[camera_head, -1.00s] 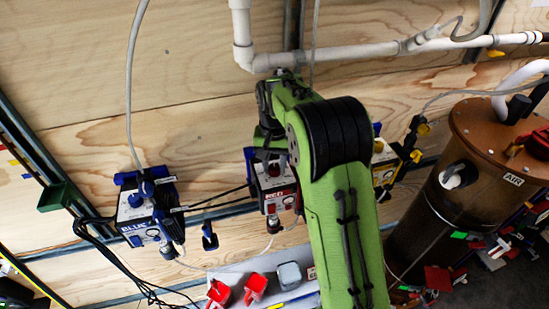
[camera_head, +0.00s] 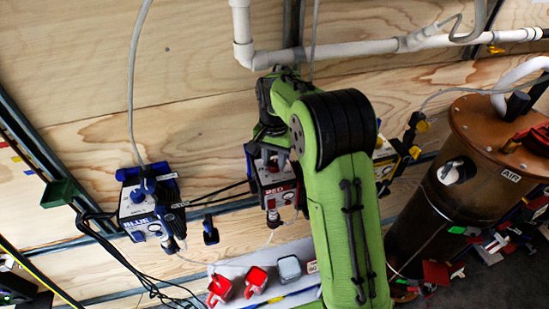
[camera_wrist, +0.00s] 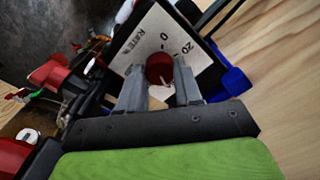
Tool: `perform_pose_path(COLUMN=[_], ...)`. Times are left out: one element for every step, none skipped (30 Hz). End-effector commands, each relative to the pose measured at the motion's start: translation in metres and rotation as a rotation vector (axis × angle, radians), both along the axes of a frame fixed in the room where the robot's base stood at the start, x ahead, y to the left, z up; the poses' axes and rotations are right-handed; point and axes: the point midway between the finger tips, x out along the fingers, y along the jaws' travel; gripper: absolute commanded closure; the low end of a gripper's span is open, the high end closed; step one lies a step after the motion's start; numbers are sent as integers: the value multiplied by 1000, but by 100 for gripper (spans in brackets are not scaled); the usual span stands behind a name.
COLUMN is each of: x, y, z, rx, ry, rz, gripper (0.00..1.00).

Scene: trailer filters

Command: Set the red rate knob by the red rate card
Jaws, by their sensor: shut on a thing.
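The box labelled RED (camera_head: 279,190) hangs on the wall rail in the head view, partly hidden behind my green arm. In the wrist view its pale dial face (camera_wrist: 150,38) reads RATE %, with a 0 and a 20 printed around the red knob (camera_wrist: 159,68). My gripper (camera_wrist: 160,82) has its two grey fingers on either side of the red knob and is shut on it. A small white mark shows at the knob's lower edge. I cannot make out a red rate card in either view.
A box labelled BLUE (camera_head: 147,205) hangs to the left, and a yellow-marked box (camera_head: 386,165) is half hidden to the right. A brown AIR tank (camera_head: 470,180) stands at the right. White pipe (camera_head: 340,52) runs above. Red items (camera_head: 256,281) lie on a shelf below.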

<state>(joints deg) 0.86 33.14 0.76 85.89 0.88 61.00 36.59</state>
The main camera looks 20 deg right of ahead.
Motion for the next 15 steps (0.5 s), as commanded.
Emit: perform_pose_path(x=[0, 0, 0, 0, 0, 0, 0, 0, 0, 0, 0, 0, 0, 0, 0], y=[0, 0, 0, 0, 0, 0, 0, 0, 0, 0, 0, 0, 0, 0, 0], z=[0, 0, 0, 0, 0, 0, 0, 0, 0, 0, 0, 0, 0, 0, 2], rx=[0, 0, 0, 0, 0, 0, 0, 0, 0, 0, 0, 0, 0, 0, 0], ry=[-2, -2, -2, -2, -1, -1, -1, -1, -1, -1, -1, -1, -1, -1, -1], rz=[0, 0, 1, 1, 1, 1, 1, 1, 1, 1, 1, 1, 1, 1, 1], gripper=[96, 64, 58, 53, 49, 43, 40, 40, 40, 40, 40, 40, 40, 40, 40])
